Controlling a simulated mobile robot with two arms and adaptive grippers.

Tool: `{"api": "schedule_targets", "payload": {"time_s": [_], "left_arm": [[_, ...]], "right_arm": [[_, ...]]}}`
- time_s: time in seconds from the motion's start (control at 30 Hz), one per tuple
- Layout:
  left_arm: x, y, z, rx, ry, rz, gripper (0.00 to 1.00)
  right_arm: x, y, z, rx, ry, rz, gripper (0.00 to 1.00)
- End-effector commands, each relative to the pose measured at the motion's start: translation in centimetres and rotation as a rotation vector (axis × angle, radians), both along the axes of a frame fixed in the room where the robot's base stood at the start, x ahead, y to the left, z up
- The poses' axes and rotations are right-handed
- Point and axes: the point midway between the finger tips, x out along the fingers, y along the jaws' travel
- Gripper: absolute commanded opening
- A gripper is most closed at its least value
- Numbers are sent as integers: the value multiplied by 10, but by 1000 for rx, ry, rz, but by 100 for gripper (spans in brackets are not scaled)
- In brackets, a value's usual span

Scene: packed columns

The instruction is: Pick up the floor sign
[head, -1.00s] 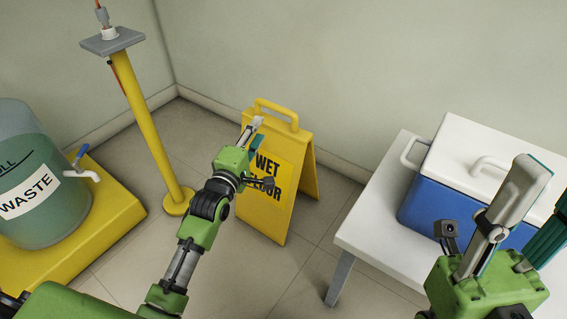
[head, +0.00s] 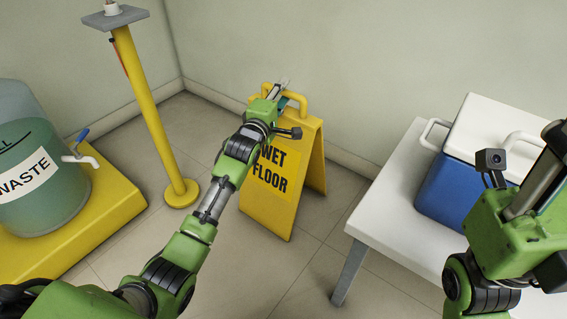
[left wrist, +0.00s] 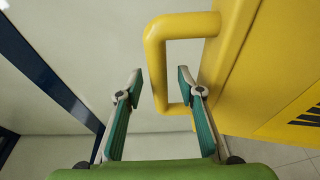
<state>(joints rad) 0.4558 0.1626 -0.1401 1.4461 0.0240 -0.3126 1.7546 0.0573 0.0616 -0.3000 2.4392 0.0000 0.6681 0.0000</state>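The yellow floor sign (head: 268,195), lettered "WET FLOOR", stands upright as an A-frame on the tiles near the wall corner. Its loop handle (head: 301,102) is on top. My left gripper (head: 286,90) is at the handle and covers part of it and of the sign's upper left in the head view. In the left wrist view the left gripper (left wrist: 158,84) is open, and the outer bar of the handle (left wrist: 155,68) shows between its fingertips, with no clear contact. My right gripper (head: 548,165) is at the right edge, partly cut off, away from the sign.
A yellow post (head: 146,105) stands left of the sign. A waste drum (head: 40,195) with a tap sits on a yellow platform (head: 112,205). A white table (head: 385,205) with a blue and white cooler (head: 445,190) stands at right. Floor in front of the sign is clear.

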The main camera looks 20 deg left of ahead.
Motion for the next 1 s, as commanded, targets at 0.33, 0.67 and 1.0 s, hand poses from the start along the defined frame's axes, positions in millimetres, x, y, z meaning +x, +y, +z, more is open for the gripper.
{"api": "schedule_targets", "payload": {"time_s": [0.33,0.67,1.0], "left_arm": [[9,0,1,0,0,0,35],[9,-1,7,-1,-12,-1,0],[9,-1,9,-2,-10,-1,0]], "right_arm": [[-2,1,3,-1,-16,-1,40],[-2,1,4,-2,-16,-1,40],[-3,1,6,-1,-18,-1,40]]}}
